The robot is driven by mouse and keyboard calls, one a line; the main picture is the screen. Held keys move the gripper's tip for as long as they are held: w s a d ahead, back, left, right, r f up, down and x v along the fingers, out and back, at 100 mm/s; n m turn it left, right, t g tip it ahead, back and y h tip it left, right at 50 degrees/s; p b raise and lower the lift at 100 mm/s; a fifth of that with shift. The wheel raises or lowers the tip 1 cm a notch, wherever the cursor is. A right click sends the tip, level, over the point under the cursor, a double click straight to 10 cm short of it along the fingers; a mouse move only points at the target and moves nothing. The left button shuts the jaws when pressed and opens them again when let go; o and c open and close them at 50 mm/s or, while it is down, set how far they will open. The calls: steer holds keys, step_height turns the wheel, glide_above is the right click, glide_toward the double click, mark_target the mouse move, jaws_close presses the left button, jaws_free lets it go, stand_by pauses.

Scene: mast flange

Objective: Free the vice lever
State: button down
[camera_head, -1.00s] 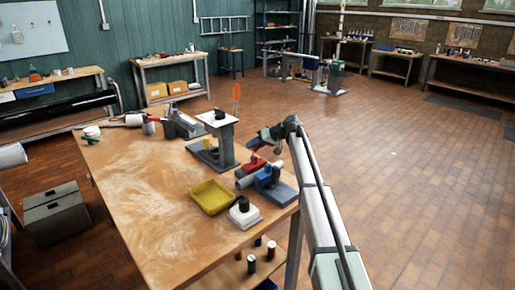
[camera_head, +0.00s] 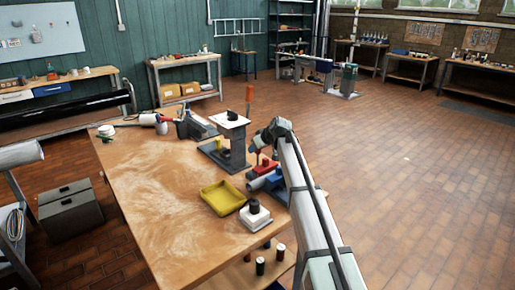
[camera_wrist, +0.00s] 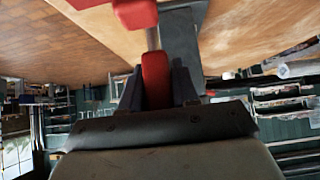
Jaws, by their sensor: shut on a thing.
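In the wrist view my gripper (camera_wrist: 157,92) is shut on a red grip (camera_wrist: 155,72), with one dark finger on each side of it. A thin rod runs from the grip towards a larger red part (camera_wrist: 135,13) at the top edge. In the head view my gripper (camera_head: 256,158) reaches down at the bench's right side, over the red part (camera_head: 264,166). The blue vice (camera_head: 276,183) with a grey cylinder (camera_head: 261,181) is just in front, partly hidden by my arm. I cannot tell whether the held grip is the vice lever.
A yellow tray (camera_head: 222,197) and a white block with a black knob (camera_head: 254,215) stand in front of the vice. A grey stand with a white top (camera_head: 231,121) is behind, near an upright orange-red piece (camera_head: 250,94).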

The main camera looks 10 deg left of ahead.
stand_by(0.4)
steer(key=c, duration=0.9)
jaws_free()
steer(key=shift+a, duration=0.1)
steer(key=shift+s, duration=0.1)
steer(key=v, duration=1.3)
steer(key=shift+s+r, duration=0.2)
steer(key=shift+r, duration=0.05)
steer(key=shift+s+d, duration=0.1)
steer(key=shift+d, duration=0.15)
